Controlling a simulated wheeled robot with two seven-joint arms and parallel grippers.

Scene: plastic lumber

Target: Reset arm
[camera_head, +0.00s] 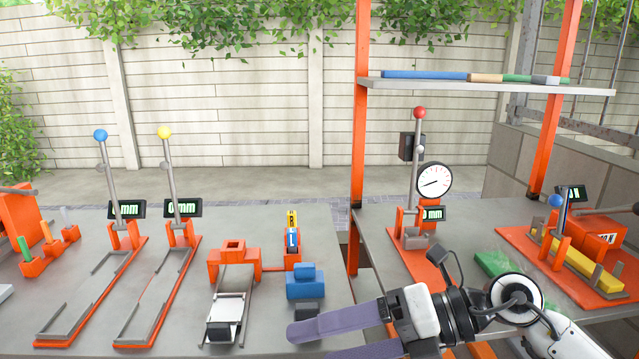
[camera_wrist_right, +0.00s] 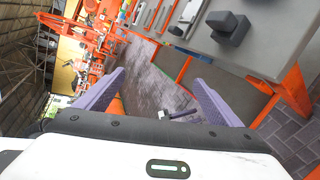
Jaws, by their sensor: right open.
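My right arm comes in from the lower right in the head view. Its gripper (camera_head: 310,344) has two purple fingers pointing left, over the front edge of the tables. The fingers are apart with nothing between them. In the right wrist view the same gripper (camera_wrist_right: 158,78) is open and empty, with paved floor visible between and beyond its fingers. My left gripper is not in view.
A blue block (camera_head: 305,282) stands just beyond the right fingertips. Levers with a blue knob (camera_head: 100,135), yellow knob (camera_head: 164,132) and red knob (camera_head: 419,113) stand upright. A green piece (camera_head: 493,262) lies beside my right arm. An orange-posted shelf (camera_head: 480,86) rises behind.

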